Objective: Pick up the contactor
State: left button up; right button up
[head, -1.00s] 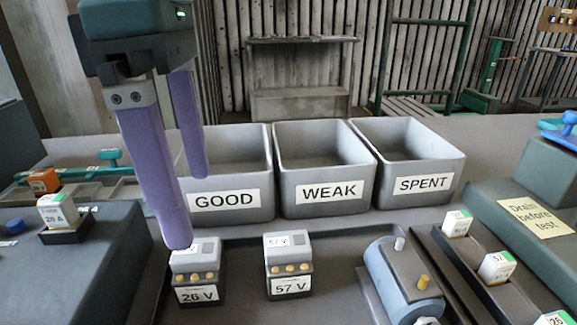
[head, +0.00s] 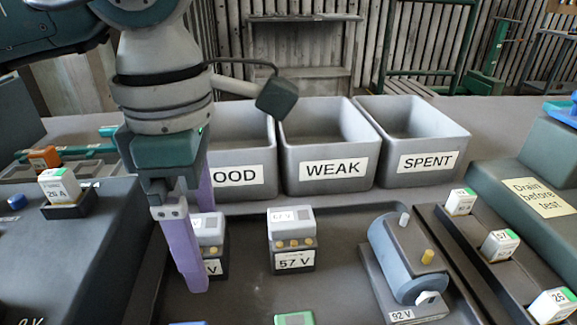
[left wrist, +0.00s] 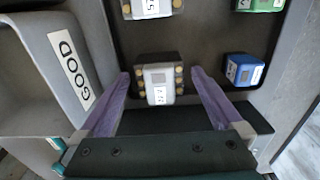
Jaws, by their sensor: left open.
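Two grey blocks with yellow terminals, the likely contactors, stand upright on the dark tray. The left block (head: 211,232) has its label mostly hidden, with only "V" showing; the right block (head: 293,240) reads "57 V". My left gripper (head: 199,248) is open, pointing down at the left block, with one purple finger in front of it and the other behind. In the left wrist view the left block (left wrist: 160,84) lies between the open fingers (left wrist: 160,74), with a gap to each. The 57 V block (left wrist: 150,8) is at the top edge there. My right gripper is not in view.
Bins marked GOOD (head: 237,177), WEAK (head: 332,168) and SPENT (head: 427,162) stand behind the blocks. A blue-grey motor-like unit (head: 400,262) is at right. A blue block (left wrist: 243,70) and a green block (left wrist: 260,4) are also on the tray.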

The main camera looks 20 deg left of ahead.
pick_arm(q)
jog(key=c, duration=1.2)
jog(key=shift+c, duration=0.3)
jog(key=shift+r, duration=0.2)
